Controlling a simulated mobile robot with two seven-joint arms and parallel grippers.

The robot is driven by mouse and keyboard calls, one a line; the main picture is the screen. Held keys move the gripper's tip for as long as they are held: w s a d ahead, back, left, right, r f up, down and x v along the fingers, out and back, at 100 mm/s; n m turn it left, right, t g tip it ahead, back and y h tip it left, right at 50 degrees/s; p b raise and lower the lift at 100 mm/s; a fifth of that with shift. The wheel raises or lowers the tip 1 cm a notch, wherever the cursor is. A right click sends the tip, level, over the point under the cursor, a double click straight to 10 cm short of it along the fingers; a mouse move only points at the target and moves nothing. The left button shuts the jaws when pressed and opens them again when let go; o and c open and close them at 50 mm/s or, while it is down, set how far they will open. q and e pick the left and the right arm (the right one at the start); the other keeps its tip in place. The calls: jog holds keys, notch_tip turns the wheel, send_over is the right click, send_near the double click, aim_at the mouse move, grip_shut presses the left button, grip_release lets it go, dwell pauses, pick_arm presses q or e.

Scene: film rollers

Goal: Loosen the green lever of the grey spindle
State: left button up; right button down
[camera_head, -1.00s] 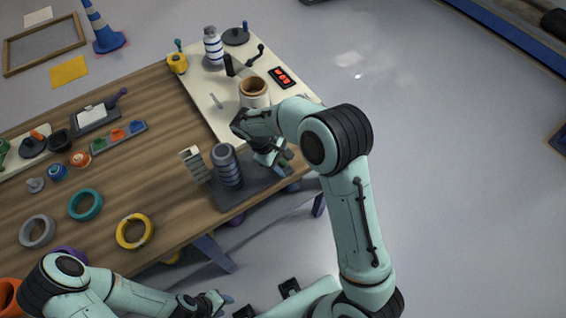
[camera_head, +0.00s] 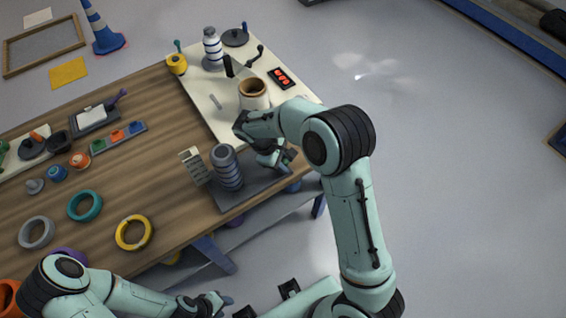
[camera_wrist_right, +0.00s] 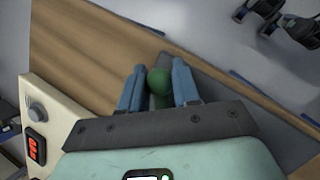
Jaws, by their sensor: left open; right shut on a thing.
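The grey spindle (camera_head: 227,170), an upright ridged cylinder, stands on a dark grey base plate (camera_head: 235,198) at the table's near right corner. The green lever (camera_wrist_right: 158,80) shows in the right wrist view as a round green knob on a short stem. My right gripper (camera_wrist_right: 159,84) has its blue fingers on both sides of the knob, shut on it. In the head view my right gripper (camera_head: 284,158) is just right of the spindle, and my arm partly hides the lever. My left gripper (camera_head: 220,300) is open and empty, low in front of the table, away from the spindle.
A cream board (camera_head: 207,92) behind the spindle carries a white roll with a brown core (camera_head: 254,95), a red-button panel (camera_head: 281,78) and a striped bottle-like cylinder (camera_head: 212,48). A grey slotted block (camera_head: 193,164) stands left of the spindle. Yellow (camera_head: 134,232) and teal rings lie further left.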

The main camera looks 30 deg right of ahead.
jog(key=n, duration=0.1)
jog(key=w+d+n+t, duration=0.1)
jog(key=n, duration=0.1)
jog(key=shift+w+d, duration=0.15)
jog(key=shift+d, duration=0.15)
jog(key=n, duration=0.1)
jog(key=w+d+n+t, duration=0.1)
jog(key=n, duration=0.1)
jog(key=shift+w+t, duration=0.2)
jog(key=shift+t, duration=0.1)
jog(key=n, duration=0.1)
jog(key=w+n+t, duration=0.1)
jog(key=shift+w+d+r+n, duration=0.1)
jog(key=shift+w+d+n, duration=0.2)
jog(key=shift+d, duration=0.1)
jog(key=shift+w+d+n+t+y, duration=0.15)
jog(key=shift+w+n+t, duration=0.15)
jog(key=shift+w+n, duration=0.35)
jog(key=shift+w+n+t+y, duration=0.15)
jog(key=shift+w+n+t, duration=0.2)
jog(key=shift+n, duration=0.6)
jog(key=c, duration=0.8)
grip_release()
